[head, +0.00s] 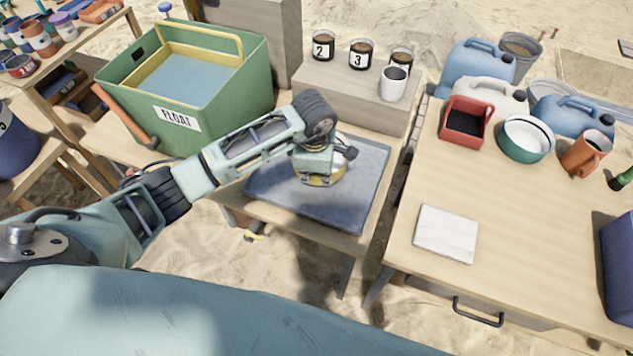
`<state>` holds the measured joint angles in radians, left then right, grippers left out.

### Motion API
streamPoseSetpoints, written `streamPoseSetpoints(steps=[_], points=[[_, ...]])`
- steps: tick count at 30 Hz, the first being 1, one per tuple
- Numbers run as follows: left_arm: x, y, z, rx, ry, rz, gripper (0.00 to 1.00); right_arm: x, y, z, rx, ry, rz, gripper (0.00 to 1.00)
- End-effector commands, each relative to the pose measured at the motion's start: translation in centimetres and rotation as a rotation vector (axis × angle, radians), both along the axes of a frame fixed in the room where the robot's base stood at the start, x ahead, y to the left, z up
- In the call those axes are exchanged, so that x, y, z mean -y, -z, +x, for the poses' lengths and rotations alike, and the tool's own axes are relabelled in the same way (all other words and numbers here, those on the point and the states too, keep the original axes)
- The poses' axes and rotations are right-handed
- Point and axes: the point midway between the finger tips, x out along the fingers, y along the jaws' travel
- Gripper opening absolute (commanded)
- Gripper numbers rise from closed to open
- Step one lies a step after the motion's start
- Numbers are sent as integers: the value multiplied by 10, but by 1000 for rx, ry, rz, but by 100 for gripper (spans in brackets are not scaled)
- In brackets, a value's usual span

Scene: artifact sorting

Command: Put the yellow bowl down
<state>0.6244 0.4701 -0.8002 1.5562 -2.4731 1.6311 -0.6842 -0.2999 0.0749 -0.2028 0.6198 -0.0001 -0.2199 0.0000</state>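The yellow bowl (318,181) is at the blue-grey mat (352,203) on the middle table. Only part of its yellow side shows below my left gripper (321,164), which points down over it from above. The wrist and gripper body hide most of the bowl and the fingertips, so I cannot tell whether the fingers grip it. I also cannot tell whether the bowl touches the mat or hangs just above it. My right gripper is out of view.
A green FLOAT tub (225,112) of water stands to the left. A raised block (340,88) behind the mat carries numbered jars and a white mug (394,83). The right table holds a red container (466,122), a teal-and-white bowl (526,139) and a white cloth (446,233).

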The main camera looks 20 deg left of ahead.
Motion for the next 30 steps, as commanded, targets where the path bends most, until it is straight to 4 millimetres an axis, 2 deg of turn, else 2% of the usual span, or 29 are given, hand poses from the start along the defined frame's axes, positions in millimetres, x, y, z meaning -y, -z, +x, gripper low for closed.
streamPoseSetpoints(steps=[1,6,17,25,30], points=[[1,14,-1,-3,0,-1,0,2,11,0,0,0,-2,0],[1,35,0,-2,-1,-1,0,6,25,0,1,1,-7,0],[0,37,0,-1,1,1,0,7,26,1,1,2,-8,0],[0,36,0,-2,1,1,23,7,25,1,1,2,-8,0],[0,36,0,-2,1,0,23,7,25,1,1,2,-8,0]])
